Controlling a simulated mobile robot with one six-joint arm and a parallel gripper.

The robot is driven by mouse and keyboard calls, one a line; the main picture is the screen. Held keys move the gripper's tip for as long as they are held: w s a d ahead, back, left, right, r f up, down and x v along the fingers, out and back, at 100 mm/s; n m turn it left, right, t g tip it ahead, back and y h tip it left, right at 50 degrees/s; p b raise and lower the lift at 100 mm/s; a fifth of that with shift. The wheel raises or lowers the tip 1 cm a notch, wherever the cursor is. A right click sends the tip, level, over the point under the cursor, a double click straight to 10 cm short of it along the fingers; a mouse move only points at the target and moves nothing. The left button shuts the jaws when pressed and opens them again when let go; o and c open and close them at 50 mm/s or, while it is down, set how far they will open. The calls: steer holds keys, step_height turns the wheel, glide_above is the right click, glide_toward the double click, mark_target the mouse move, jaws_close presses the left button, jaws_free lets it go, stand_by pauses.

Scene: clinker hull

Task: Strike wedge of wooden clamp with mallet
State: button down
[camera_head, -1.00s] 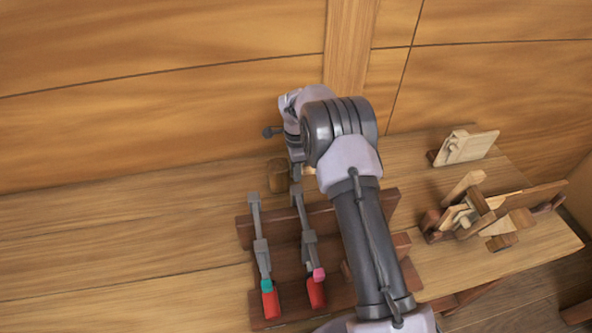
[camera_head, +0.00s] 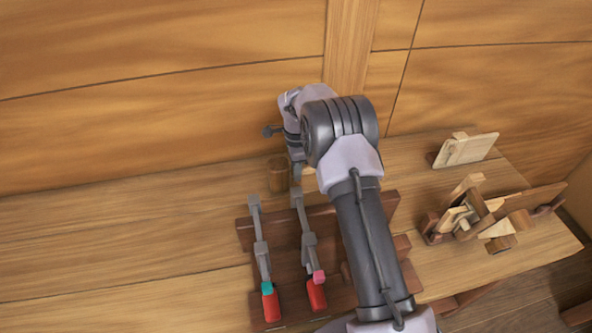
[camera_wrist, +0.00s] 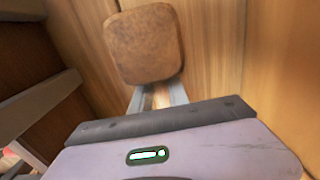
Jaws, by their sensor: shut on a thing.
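The mallet's brown wooden head (camera_head: 278,174) shows just left of my gripper near the hull planking, and it fills the upper middle of the wrist view (camera_wrist: 143,45). My gripper (camera_head: 296,170) is shut on the mallet. In the wrist view its two grey fingers (camera_wrist: 157,97) close around a pale strip that looks like the handle, just below the head. Wooden clamps with pale wedge-like pieces (camera_head: 468,210) lie in a cluster on the right of the bench. I cannot tell which piece is the wedge to strike. My arm hides part of the bench.
A brown rack (camera_head: 245,236) on the bench holds metal clamps with red handles (camera_head: 271,305), close in front of my gripper. A pale board (camera_head: 467,150) stands at the back right. The plank wall (camera_head: 160,130) is close behind. The left bench is clear.

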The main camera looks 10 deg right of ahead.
step_height(320, 180, up, 8)
steer(key=p, duration=0.4)
steer(key=shift+r+p, duration=0.1)
steer(key=shift+p, duration=0.25)
steer(key=c, duration=1.9)
jaws_free()
jaws_close()
